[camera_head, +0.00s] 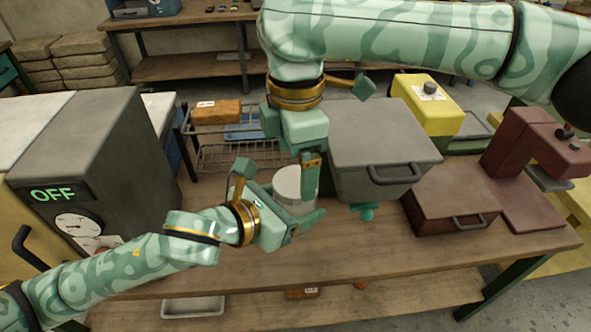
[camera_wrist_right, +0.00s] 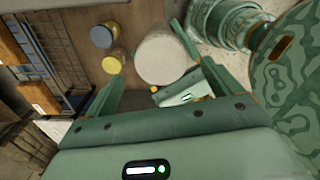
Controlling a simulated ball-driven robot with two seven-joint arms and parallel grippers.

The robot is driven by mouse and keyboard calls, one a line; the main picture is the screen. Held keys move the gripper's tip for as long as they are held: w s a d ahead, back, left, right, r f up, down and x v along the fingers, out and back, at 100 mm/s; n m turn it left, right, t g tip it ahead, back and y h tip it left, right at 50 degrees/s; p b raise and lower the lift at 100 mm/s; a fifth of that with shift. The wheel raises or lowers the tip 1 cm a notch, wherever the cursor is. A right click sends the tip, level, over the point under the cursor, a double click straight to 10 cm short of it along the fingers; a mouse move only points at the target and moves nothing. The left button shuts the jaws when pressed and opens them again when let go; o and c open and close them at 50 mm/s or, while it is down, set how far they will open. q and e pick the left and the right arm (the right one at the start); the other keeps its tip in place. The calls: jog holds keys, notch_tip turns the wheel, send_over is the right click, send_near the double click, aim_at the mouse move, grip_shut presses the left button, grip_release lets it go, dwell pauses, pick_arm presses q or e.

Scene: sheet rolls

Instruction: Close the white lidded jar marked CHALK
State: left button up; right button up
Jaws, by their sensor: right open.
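A round, pale white jar (camera_head: 294,188) stands on the wooden table (camera_head: 340,245), partly hidden behind my left gripper. Its round pale top (camera_wrist_right: 165,58) shows in the right wrist view, ahead of my right gripper's fingers. No CHALK marking is readable, and I cannot tell whether the top is the lid or an open mouth. My left gripper (camera_head: 284,205) is at the jar, one finger in front of it; whether it grips the jar is unclear. My right gripper (camera_head: 308,158) is open above and close to the jar; its open fingers also show in the wrist view (camera_wrist_right: 162,90).
A grey box (camera_head: 375,140) with a handle stands right of the jar, with a dark red box (camera_head: 450,205) beyond it. A grey machine (camera_head: 95,160) reading OFF is at left. A wire rack (camera_head: 235,158) lies behind. The table's front strip is clear.

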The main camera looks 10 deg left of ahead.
notch_tip(320, 180, up, 9)
jog(key=shift+f, duration=0.2)
dwell(0.6)
